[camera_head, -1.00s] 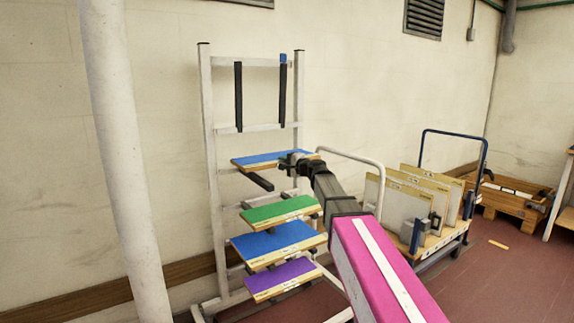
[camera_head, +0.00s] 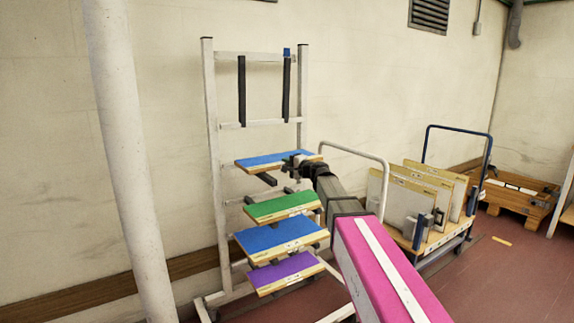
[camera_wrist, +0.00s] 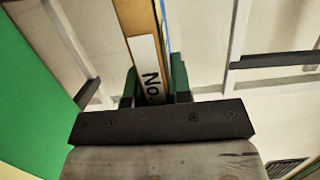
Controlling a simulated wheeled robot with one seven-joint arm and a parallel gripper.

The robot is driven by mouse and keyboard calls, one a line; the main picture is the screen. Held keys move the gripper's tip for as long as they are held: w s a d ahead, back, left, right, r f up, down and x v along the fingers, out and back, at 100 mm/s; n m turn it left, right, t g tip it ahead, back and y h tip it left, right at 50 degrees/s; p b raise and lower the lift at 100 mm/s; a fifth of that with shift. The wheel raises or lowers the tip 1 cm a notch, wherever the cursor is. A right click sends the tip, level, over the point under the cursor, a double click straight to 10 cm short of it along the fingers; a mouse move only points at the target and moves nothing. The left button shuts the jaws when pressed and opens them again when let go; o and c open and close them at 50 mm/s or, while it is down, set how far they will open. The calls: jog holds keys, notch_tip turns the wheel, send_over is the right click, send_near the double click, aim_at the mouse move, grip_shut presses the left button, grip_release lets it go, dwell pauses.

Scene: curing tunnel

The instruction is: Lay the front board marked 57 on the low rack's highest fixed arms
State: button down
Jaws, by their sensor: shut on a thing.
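My gripper (camera_head: 300,163) is shut on the front edge of a board with a blue top (camera_head: 268,160). In the wrist view the two green fingertips (camera_wrist: 154,82) pinch its wooden edge, with a white label (camera_wrist: 150,70) reading "No"; the number is not readable. The board lies about level at the low white rack (camera_head: 213,150), just above a dark arm (camera_head: 267,179) that sticks out from it. I cannot tell whether board and arm touch. Other arms at that level are mostly hidden by the board and my gripper.
Below, the rack bears a green board (camera_head: 280,207), a blue board (camera_head: 275,238) and a purple board (camera_head: 283,270). Two dark arms (camera_head: 241,90) stand folded upright above. A white pillar (camera_head: 130,150) stands left; a cart with upright boards (camera_head: 428,245) stands right.

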jog(key=shift+f, duration=0.5)
jog(key=c, duration=1)
grip_release()
jog(key=shift+o, duration=0.2)
jog(key=v, duration=1)
jog(key=shift+s+d, duration=0.3)
jog(key=shift+f, duration=0.1)
